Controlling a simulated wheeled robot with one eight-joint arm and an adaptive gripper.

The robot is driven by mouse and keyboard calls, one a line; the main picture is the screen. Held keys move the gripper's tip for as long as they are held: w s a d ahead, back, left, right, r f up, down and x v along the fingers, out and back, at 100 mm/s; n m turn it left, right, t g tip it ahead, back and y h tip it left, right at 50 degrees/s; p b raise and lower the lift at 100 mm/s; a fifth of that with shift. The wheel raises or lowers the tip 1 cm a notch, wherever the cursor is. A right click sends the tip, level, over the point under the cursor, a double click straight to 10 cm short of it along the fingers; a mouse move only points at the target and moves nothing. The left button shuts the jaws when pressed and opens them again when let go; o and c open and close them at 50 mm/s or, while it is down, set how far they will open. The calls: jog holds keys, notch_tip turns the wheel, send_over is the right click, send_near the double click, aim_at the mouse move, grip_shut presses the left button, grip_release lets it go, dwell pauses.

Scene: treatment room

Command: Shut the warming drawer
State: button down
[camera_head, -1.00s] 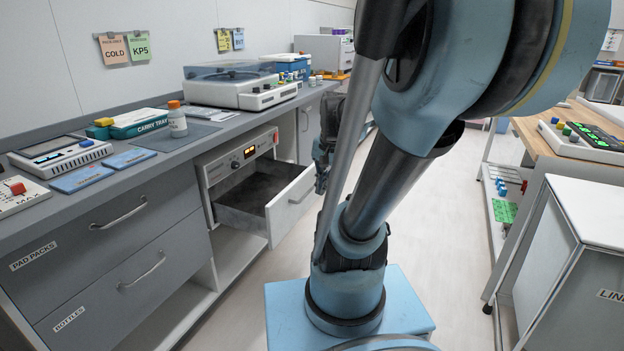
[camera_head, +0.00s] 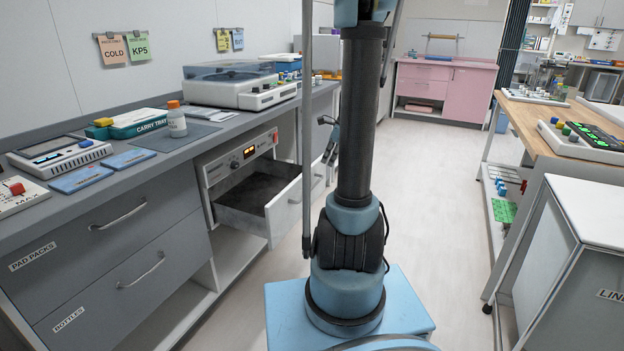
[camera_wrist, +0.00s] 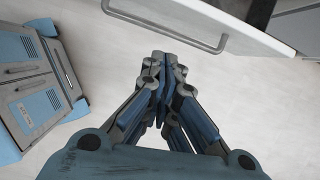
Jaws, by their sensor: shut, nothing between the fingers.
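The warming drawer (camera_head: 262,197) stands pulled out under the counter in the head view, its inside dark and empty as far as it shows. In the head view the gripper (camera_head: 329,160) shows small beyond the drawer front, partly behind my arm.
The counter (camera_head: 200,148) holds a carry tray (camera_head: 140,122), a bottle (camera_head: 176,120) and devices. Closed grey drawers (camera_head: 120,225) are at the left. A wooden-topped bench (camera_head: 540,115) stands right. The floor (camera_head: 440,190) between is clear; a pink cabinet (camera_head: 445,85) stands behind.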

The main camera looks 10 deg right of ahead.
jog(key=shift+m, duration=0.7)
jog(key=shift+w+a+f, duration=0.85)
jog(key=shift+w+f, duration=0.2)
jog(key=shift+f, duration=0.65)
jog(key=shift+w+a+f, duration=0.85)
jog(key=shift+w+f, duration=0.2)
jog(key=shift+f, duration=0.7)
jog(key=shift+w+a+f, duration=0.85)
jog(key=shift+w+f, duration=0.2)
jog(key=shift+f, duration=0.65)
jog(key=shift+w, duration=0.1)
